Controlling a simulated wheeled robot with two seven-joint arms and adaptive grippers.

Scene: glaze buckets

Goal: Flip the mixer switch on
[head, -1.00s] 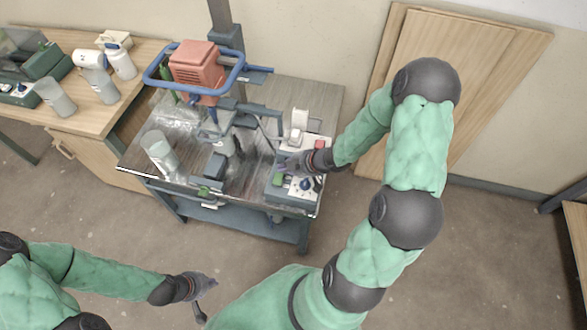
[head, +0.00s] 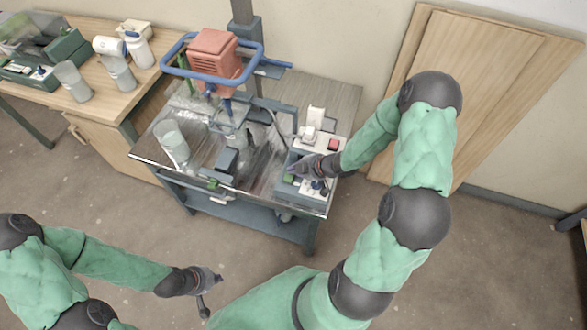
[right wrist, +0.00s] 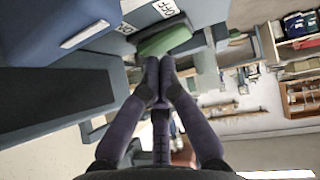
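The mixer (head: 213,55) has an orange-red motor with a blue bar frame and stands over the metal-topped table. Its control box (head: 310,204) sits at the table's right front, with a green switch (head: 289,179), a blue knob and light panels. In the right wrist view, the green switch (right wrist: 165,40) lies just past my fingertips, between OFF labels. My right gripper (head: 297,170) is over the box; in the wrist view its fingertips (right wrist: 160,65) are together and empty. I cannot tell whether they touch the switch. My left gripper (head: 212,291) is open and empty, away from the table.
A clear cup (head: 171,141) stands at the table's left. A white device (head: 312,125) and a red button (head: 333,144) are behind my right gripper. A wooden bench (head: 90,95) with cups and bottles is at the left; boards (head: 480,80) lean on the wall.

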